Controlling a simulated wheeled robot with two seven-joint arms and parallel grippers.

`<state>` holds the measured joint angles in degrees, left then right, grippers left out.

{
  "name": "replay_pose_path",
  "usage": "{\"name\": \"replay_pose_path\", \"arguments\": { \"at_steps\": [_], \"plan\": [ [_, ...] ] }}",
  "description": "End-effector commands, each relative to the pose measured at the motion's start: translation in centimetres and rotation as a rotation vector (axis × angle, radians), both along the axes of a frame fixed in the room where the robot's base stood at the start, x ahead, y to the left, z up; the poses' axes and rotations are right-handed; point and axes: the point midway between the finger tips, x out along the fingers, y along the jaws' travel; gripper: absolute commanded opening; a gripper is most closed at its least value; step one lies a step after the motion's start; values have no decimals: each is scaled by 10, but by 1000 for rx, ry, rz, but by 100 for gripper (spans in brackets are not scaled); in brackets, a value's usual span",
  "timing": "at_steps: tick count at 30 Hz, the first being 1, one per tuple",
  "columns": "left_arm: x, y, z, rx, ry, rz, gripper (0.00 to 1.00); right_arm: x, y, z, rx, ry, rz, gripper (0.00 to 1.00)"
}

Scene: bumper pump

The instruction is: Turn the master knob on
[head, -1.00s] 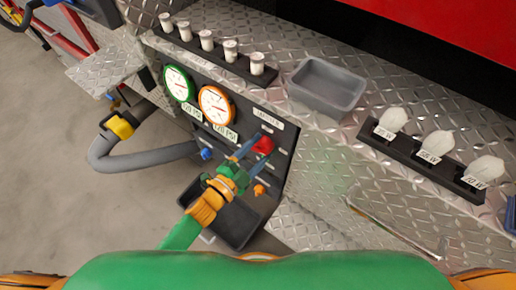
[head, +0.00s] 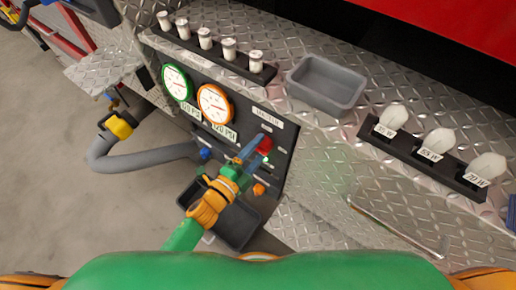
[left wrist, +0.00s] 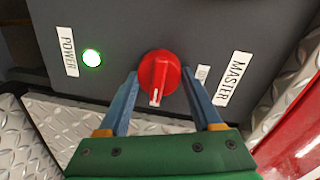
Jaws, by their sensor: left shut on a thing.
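The red master knob (head: 265,145) is on the dark gauge panel (head: 279,162). In the left wrist view the knob (left wrist: 158,76) has a white pointer mark aimed down toward my gripper. A MASTER label (left wrist: 235,78) is to its right, with a smaller, partly hidden label nearer the knob. A green light (left wrist: 92,58) beside the POWER label (left wrist: 69,51) is lit. My left gripper (head: 254,149) has its blue fingers on either side of the knob and is shut on it; its fingers also show in the wrist view (left wrist: 160,86). My right gripper is not in view.
Two round gauges, green-rimmed (head: 177,83) and orange-rimmed (head: 215,104), are on the panel. A grey tray (head: 325,84) and bulb rack (head: 420,154) are on the metal ledge. A dark bin (head: 235,222) is below the gripper. A grey hose (head: 145,160) is at left.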

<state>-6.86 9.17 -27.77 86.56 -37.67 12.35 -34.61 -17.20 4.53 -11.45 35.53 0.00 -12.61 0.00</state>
Motion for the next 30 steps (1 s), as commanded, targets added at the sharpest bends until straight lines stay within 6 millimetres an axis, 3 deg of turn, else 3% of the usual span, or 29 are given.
{"name": "replay_pose_path", "arguments": {
  "at_steps": [7, 8, 11, 20, 30],
  "plan": [
    [0, 0, 0, 3, -1, 0, 10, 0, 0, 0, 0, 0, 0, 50],
    [0, 0, 0, 3, -1, 0, 71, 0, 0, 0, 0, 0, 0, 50],
    [0, 0, 0, 2, 0, 0, 96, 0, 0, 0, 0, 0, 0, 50],
    [-2, 2, 0, 1, 1, 0, 96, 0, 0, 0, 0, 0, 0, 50],
    [-53, 38, 4, 1, 2, 0, 96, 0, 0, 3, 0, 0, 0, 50]
  ]
}}
